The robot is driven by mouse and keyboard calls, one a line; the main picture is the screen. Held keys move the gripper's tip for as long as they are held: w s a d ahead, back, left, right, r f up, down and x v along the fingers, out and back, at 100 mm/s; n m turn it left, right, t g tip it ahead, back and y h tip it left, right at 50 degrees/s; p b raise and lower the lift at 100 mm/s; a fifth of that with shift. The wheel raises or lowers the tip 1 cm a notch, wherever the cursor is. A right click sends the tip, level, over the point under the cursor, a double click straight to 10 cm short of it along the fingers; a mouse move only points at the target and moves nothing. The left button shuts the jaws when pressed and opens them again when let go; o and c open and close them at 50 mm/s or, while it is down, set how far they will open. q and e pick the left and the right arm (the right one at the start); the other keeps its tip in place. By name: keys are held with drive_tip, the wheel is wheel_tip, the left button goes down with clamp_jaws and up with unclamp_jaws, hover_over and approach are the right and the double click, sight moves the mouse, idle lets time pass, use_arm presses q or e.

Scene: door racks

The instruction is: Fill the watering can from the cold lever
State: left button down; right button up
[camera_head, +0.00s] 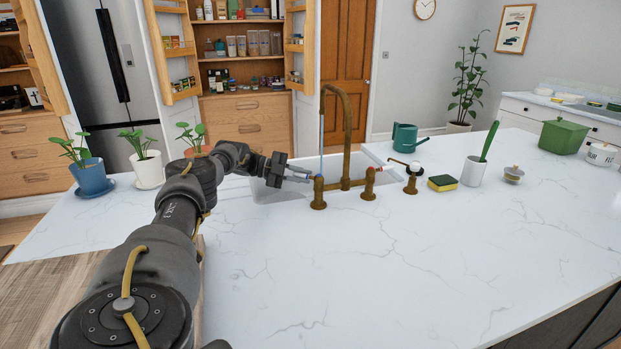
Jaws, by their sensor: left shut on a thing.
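The brass tap (348,130) arches over the white sink (269,193). A thin blue stream of water (321,140) falls from its spout. The cold lever (318,191) is the left brass post, with a blue mark near its top. My left gripper (300,173) is shut on the lever's handle, at the left of the post; the fingers hide most of the handle. The teal watering can (404,137) stands upright to the right, beyond the sink's right end and apart from the stream. Its spout points right. My right gripper is not in view.
The hot lever (369,184), with a red mark, stands right of the tap. A brass fitting (411,181), a sponge (442,183) and a white cup (473,171) line the counter further right. Potted plants (146,168) stand at left. The front counter (400,270) is clear.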

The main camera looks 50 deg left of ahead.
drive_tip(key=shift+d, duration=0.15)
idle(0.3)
use_arm(q)
drive_tip(key=c, duration=1.3)
unclamp_jaws()
drive_tip(key=shift+c, duration=0.2)
drive_tip(key=shift+a, duration=0.1)
